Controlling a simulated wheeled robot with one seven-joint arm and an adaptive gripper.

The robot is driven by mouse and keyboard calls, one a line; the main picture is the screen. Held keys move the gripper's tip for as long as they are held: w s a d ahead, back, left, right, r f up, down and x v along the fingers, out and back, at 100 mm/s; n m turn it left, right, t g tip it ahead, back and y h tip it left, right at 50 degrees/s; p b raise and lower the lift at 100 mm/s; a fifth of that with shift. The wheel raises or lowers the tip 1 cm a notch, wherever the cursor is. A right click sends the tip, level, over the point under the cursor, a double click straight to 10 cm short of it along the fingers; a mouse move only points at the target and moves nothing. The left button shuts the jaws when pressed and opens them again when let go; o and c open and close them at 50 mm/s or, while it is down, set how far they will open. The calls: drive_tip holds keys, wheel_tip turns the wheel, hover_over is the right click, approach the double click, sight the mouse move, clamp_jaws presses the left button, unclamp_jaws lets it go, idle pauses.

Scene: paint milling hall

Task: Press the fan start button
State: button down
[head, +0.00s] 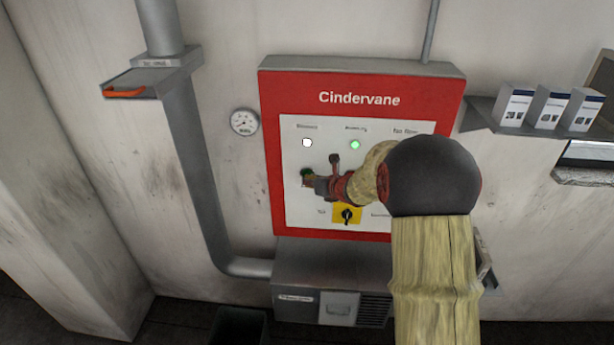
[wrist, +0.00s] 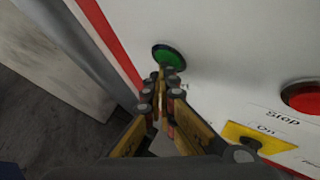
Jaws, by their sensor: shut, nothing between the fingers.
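The red-framed panel marked "Cindervane" (head: 360,99) is on the wall in the head view, with a white face. A green button (wrist: 169,57) shows in the wrist view, at the left of the panel face; its label is hidden or unreadable. My gripper (wrist: 166,72) is shut and empty, with its tips at the lower edge of the green button in the picture. I cannot tell whether they touch it. In the head view my gripper (head: 308,182) covers most of the green button. A red button (wrist: 303,97) marked "Stop" is to the right in the wrist view.
A yellow plate with a black rotary switch (head: 346,215) sits low on the panel. A white lamp (head: 307,143) and a lit green lamp (head: 355,145) are above. A grey duct (head: 200,170) with an orange-handled slide (head: 125,92) runs left. A shelf (head: 480,113) with boxes is right.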

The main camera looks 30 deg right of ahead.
drive_tip(key=shift+s+a+b, duration=0.45)
drive_tip(key=shift+s+b, duration=0.2)
drive_tip(key=shift+s, duration=0.05)
drive_tip(key=s+a+b, duration=0.1)
drive_tip(key=s, duration=0.1)
drive_tip(key=s+a+b, duration=0.1)
drive_tip(key=s, duration=0.1)
drive_tip(key=shift+a+b, duration=0.3)
drive_tip(key=shift+a, duration=0.1)
idle(0.7)
